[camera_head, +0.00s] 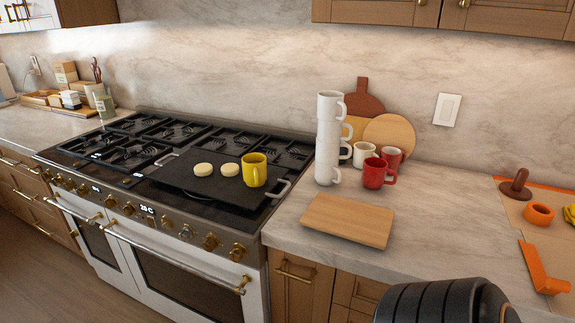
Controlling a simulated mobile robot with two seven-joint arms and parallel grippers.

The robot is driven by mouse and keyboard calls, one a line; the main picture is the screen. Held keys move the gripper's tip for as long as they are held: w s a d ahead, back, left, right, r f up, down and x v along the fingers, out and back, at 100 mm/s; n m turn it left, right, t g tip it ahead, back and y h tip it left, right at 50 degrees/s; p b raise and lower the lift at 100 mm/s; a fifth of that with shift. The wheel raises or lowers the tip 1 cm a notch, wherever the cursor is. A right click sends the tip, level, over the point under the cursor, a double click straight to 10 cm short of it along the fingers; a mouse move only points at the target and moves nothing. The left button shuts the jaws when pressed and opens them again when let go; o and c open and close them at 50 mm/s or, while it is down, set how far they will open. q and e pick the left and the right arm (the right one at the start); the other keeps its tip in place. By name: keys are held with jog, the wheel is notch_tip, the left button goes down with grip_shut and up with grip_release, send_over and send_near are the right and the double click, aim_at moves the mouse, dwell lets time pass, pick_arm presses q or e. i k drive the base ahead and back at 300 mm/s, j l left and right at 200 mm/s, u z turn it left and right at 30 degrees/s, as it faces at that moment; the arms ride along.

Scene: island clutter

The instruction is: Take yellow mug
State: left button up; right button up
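The yellow mug (254,171) stands upright on the dark griddle plate (180,183) on the stove, near the plate's right end. Two pale round patties (217,169) lie on the plate just left of the mug. Neither of my grippers shows in the head view. A dark rounded shape, cut off by the bottom edge, appears at the lower right; I cannot tell exactly what it is.
Right of the stove, white mugs stand stacked (328,140) beside a red mug (376,173) and smaller cups. A wooden board (334,219) lies at the counter's front. Orange items (539,214) sit at the far right. The counter between is clear.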

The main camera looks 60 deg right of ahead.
aim_at(254, 165)
jog(key=z, duration=1.55)
jog(key=i+j+z, duration=0.45)
jog(key=i+j, duration=0.15)
jog(key=j, duration=0.15)
jog(key=i+j+z, duration=0.25)
jog(key=j, duration=0.15)
